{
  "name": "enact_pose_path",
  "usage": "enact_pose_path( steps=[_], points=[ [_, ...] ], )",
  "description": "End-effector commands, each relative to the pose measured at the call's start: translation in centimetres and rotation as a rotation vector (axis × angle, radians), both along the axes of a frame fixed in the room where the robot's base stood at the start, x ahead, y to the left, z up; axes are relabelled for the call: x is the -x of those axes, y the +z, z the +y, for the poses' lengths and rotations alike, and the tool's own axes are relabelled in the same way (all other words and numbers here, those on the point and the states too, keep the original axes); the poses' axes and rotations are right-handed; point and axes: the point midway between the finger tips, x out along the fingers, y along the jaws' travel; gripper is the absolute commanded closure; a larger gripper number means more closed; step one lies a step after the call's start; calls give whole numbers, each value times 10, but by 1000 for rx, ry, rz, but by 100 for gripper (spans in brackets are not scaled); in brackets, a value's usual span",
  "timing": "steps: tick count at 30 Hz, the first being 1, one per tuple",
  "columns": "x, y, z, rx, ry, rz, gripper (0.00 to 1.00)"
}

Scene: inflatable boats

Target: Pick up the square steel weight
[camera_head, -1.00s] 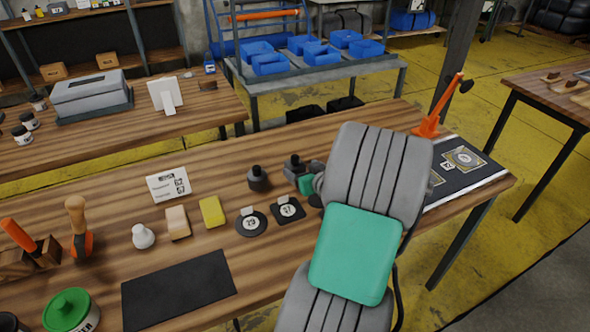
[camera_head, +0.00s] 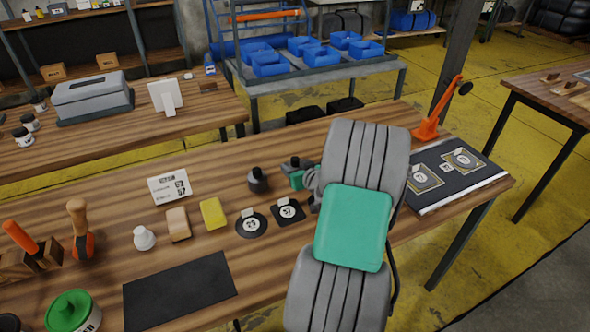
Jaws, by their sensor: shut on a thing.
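The square steel weight (camera_head: 292,163) is a dark grey block with a black knob on top. It is on the wooden table, behind the square black label pad (camera_head: 281,217). My gripper (camera_head: 296,175), with a green part, is shut on this weight from the near right side. The gripper and arm hide part of the weight, and I cannot tell whether it touches the table. A similar dark weight (camera_head: 258,184) with a black knob, seemingly rounder, stands apart to the left. A round black pad (camera_head: 242,232) lies in front of it.
A dark mat (camera_head: 180,292) lies in front. A black board (camera_head: 437,196) and orange lamp (camera_head: 427,131) are on the right.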

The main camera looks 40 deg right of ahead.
Motion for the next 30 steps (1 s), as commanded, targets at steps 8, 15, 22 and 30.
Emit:
enact_pose_path(
  steps=[8,15,22,30],
  points=[
    [0,0,0,0,0,0,81],
    [0,0,0,0,0,0,100],
    [0,0,0,0,0,0,100],
    [-1,4,-1,5,0,-6,100]
  ],
)
